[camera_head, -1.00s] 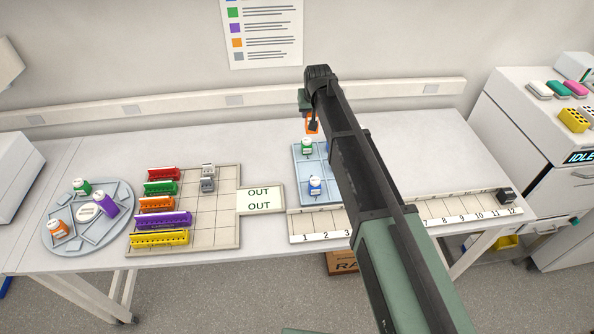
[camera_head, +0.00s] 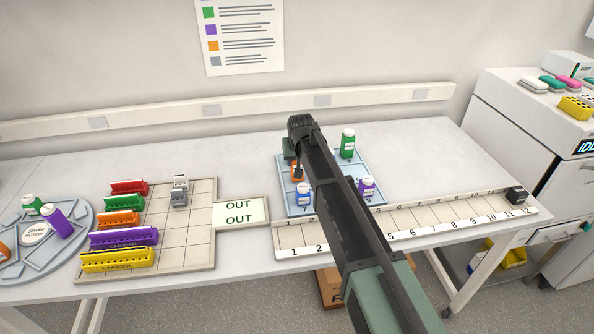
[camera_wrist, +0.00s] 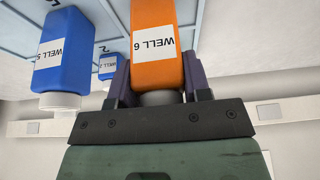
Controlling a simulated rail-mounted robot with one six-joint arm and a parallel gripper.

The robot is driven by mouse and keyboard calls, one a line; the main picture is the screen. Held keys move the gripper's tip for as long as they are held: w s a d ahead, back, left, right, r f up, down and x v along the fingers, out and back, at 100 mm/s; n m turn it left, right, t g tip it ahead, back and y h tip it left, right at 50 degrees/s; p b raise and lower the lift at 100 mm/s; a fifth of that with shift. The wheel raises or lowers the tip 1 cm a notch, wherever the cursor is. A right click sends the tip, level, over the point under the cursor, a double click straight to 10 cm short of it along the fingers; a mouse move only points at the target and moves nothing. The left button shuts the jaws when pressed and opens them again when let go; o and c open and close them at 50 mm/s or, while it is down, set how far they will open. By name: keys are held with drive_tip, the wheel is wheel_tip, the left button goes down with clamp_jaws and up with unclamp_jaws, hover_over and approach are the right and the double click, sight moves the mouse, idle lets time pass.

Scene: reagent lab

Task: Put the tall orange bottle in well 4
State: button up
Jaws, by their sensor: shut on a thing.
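The bottle's label reads "WELL 6". In the head view my gripper (camera_head: 296,165) and part of the orange bottle (camera_head: 297,174) are over the left side of the pale blue tray (camera_head: 284,186); the arm hides much of the tray. I cannot tell whether the bottle touches it. A blue bottle (camera_head: 304,194) stands at the tray's front left. In the wrist view a large blue bottle (camera_wrist: 62,50) and a smaller blue one (camera_wrist: 108,67) are beside the held bottle.
A tall green bottle (camera_head: 348,143) and a purple bottle (camera_head: 366,187) stand on the tray's right side. A numbered rail (camera_head: 450,221) runs along the front edge. At left are a tile grid (camera_head: 190,232) with coloured racks and a round rotor (camera_head: 68,262). The back table is clear.

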drive_tip(key=shift+f, duration=0.5)
drive_tip(key=o, duration=0.9)
drive_tip(key=shift+r+p, duration=0.35)
drive_tip(key=shift+p, duration=0.1)
drive_tip(key=p+v, duration=1)
drive_tip(key=v, duration=0.1)
drive_tip(key=shift+s+d+r+p, duration=0.1)
drive_tip(key=shift+s+r+p, duration=0.15)
drive_tip(key=shift+p, duration=0.1)
drive_tip(key=shift+s+d, duration=0.1)
